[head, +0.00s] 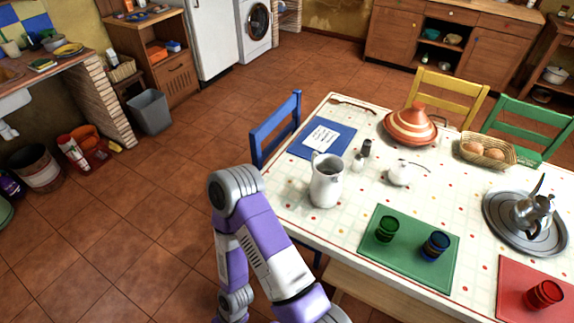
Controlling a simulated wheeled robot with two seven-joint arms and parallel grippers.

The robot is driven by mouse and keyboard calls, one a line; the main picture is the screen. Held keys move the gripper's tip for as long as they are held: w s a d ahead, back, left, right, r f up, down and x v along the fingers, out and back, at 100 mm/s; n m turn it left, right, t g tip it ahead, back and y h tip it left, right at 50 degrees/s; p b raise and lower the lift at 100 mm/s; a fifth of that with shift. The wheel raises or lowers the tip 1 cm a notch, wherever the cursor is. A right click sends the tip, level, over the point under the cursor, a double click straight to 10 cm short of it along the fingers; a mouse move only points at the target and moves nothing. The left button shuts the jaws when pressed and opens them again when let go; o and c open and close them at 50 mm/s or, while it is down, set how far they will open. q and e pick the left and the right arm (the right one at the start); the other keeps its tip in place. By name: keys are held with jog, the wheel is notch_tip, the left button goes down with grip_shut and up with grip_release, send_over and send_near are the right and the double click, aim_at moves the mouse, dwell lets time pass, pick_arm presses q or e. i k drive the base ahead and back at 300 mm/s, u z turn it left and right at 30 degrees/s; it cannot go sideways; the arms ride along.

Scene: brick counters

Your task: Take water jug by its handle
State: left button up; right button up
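The white water jug (325,186) stands upright near the front left edge of the dining table (298,211). Its handle is too small to make out clearly. One of my purple and white arms is in front of the table, its elbow raised to the left of the jug and its forearm running down to the bottom edge. Neither gripper shows in the head view. Nothing is seen touching the jug.
A blue chair (272,136) stands at the left edge. A wooden bench (372,296) runs along the front.

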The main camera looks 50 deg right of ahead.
aim_at(325, 188)
jog(key=i, duration=0.45)
jog(key=z, duration=2.85)
